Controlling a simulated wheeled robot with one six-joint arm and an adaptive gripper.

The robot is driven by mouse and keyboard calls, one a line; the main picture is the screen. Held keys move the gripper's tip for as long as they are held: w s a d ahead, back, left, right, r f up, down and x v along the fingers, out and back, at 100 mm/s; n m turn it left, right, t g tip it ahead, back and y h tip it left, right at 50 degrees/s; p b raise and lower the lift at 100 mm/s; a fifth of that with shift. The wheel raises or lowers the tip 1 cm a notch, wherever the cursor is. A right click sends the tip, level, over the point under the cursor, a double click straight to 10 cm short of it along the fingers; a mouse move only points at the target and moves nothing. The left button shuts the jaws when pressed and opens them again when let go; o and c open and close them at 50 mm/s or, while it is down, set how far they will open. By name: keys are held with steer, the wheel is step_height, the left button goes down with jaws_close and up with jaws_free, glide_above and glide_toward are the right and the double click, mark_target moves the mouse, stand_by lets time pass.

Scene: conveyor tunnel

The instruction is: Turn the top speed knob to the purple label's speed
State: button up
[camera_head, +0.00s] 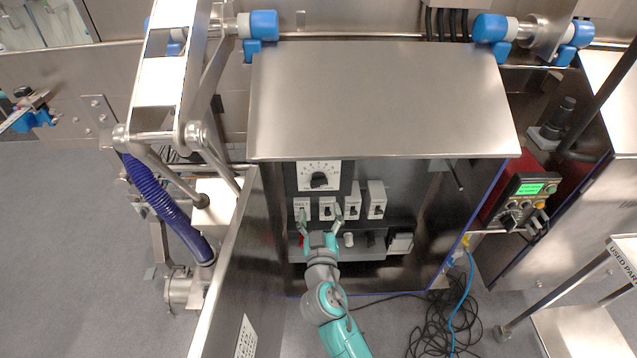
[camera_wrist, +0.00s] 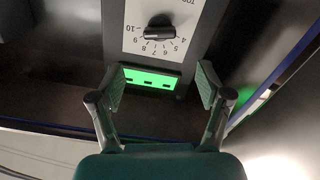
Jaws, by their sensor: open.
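The top speed knob (camera_head: 318,179) is a dark round knob on a white numbered dial plate (camera_head: 333,168), high on the front panel of a steel cabinet. In the wrist view the knob (camera_wrist: 159,33) and its dial numbers show above the fingers; which number it points to is hard to tell. My gripper (camera_head: 320,214) is open and empty, below the dial in the head view, by the row of switches. In the wrist view its two fingers (camera_wrist: 160,86) stand wide apart, with nothing between their pads. I can make out no purple label in either view.
White switches (camera_head: 376,199) line the panel below the dial. A green lit strip (camera_wrist: 150,78) shows beyond the fingers. A steel hood (camera_head: 380,100) overhangs the panel. A red control box (camera_head: 520,203) is at right, loose cables (camera_head: 445,325) on the floor.

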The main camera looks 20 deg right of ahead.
mark_target(318, 185)
steer(key=x, duration=1)
steer(key=shift+w+d, duration=0.1)
steer(key=shift+w, duration=0.25)
steer(key=shift+c, duration=0.2)
steer(key=c, duration=1.1)
